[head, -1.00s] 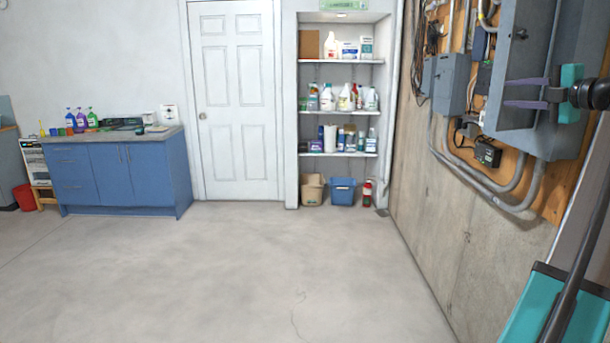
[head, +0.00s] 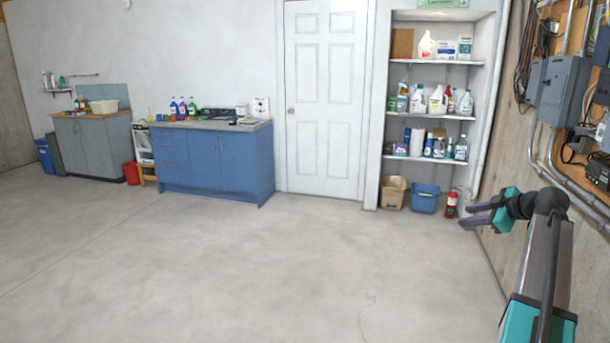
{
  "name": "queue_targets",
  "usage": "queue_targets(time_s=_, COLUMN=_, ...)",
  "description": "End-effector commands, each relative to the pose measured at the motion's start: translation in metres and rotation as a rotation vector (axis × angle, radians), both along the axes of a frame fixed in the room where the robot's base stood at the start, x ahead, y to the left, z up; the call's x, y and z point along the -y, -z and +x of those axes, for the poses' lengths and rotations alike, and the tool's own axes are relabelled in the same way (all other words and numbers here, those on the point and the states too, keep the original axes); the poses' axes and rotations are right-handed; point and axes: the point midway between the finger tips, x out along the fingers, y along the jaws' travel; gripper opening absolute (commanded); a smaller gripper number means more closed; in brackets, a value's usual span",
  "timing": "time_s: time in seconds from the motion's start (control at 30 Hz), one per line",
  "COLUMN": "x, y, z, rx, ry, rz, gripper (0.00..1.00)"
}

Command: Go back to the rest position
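My gripper (head: 474,214) is at the right of the head view, at the end of my arm. The grey electrical boxes (head: 563,92) hang on the right wall, above and to the right of my gripper. My gripper does not appear to touch them.
The concrete floor (head: 230,270) ahead is wide and clear. A blue cabinet (head: 205,165), a white door (head: 326,110) and stocked shelves (head: 428,110) line the back wall. A grey cabinet (head: 90,147) stands at the far left.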

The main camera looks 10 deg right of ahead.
Motion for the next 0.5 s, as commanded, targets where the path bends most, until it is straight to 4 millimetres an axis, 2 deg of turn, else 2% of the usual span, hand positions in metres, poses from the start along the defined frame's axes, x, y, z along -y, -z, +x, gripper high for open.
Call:
queue_targets(time_s=0.03, x=-0.021, y=0.021, z=0.009, rx=-0.032, ry=0.001, rz=0.036, gripper=0.31)
queue_targets(time_s=0.2, x=-0.076, y=0.081, z=0.031, rx=-0.145, ry=0.035, rz=0.146, gripper=0.31)
queue_targets(time_s=0.5, x=-0.182, y=0.184, z=0.050, rx=-0.361, ry=0.118, rz=0.301, gripper=0.31)
